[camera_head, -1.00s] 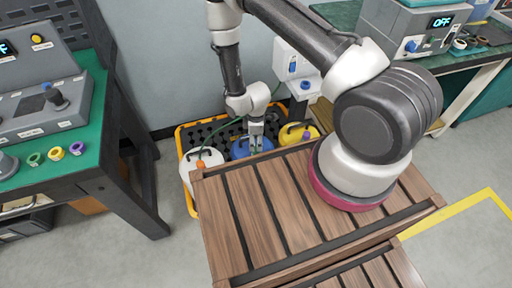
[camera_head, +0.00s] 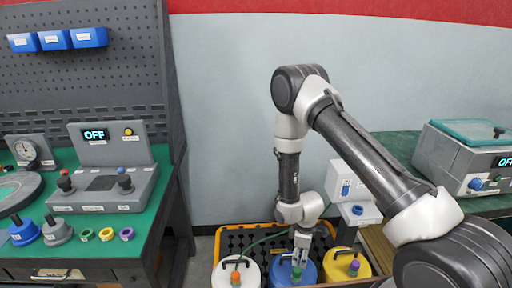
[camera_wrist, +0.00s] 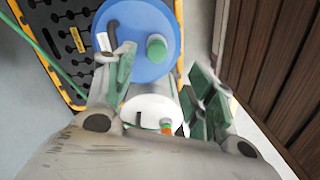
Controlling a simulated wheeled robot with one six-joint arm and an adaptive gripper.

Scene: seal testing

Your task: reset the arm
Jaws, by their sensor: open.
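My gripper (camera_head: 301,252) points down at the blue canister (camera_head: 281,272), in front of its upper part in the head view. In the wrist view my gripper (camera_wrist: 165,78) has its green-padded fingers spread apart with nothing held between them. The blue canister (camera_wrist: 132,38) with a green cap and the white canister (camera_wrist: 150,106) with an orange cap show beyond the fingers. Whether a finger touches a canister cannot be told. My arm reaches from the lower right, bends at a raised elbow and hangs down to the gripper.
The white canister (camera_head: 222,275) and yellow canister (camera_head: 362,266) flank the blue one by a yellow-edged black tray (camera_head: 233,240). A green workbench (camera_head: 165,190) with controls stands left. A grey machine (camera_head: 448,160) sits on the right bench. Blank wall lies behind the arm.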

